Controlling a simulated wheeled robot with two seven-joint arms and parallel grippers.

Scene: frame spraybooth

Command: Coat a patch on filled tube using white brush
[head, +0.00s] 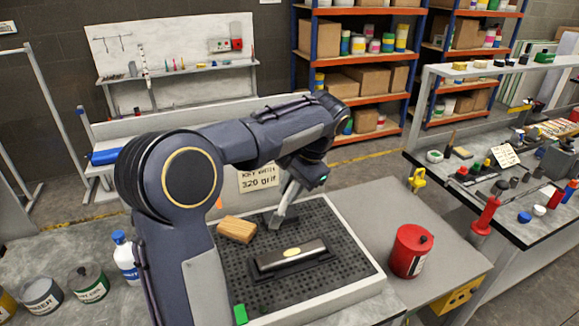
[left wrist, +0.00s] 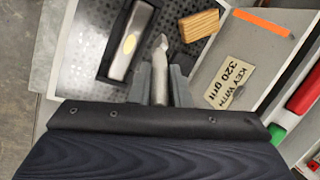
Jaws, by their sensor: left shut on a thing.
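The filled tube (head: 306,252) is a silver cylinder with a pale yellow patch on top. It lies in a black cradle on the dark perforated mat; in the left wrist view the tube (left wrist: 121,62) is at the upper left. My left gripper (head: 281,216) is above the mat, behind the tube in the head view. In the left wrist view its fingers (left wrist: 159,92) are shut on a pale grey-white piece, apparently the white brush (left wrist: 160,62), whose tip points toward the mat beside the tube. Whether the tip touches anything is unclear.
A wooden block (head: 237,229) lies on the mat left of my gripper. A red can (head: 410,251) stands right of the tray (head: 352,268). A white bottle (head: 126,258) and several cans stand at left. A "320 grit" sign (head: 259,178) is behind the tray.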

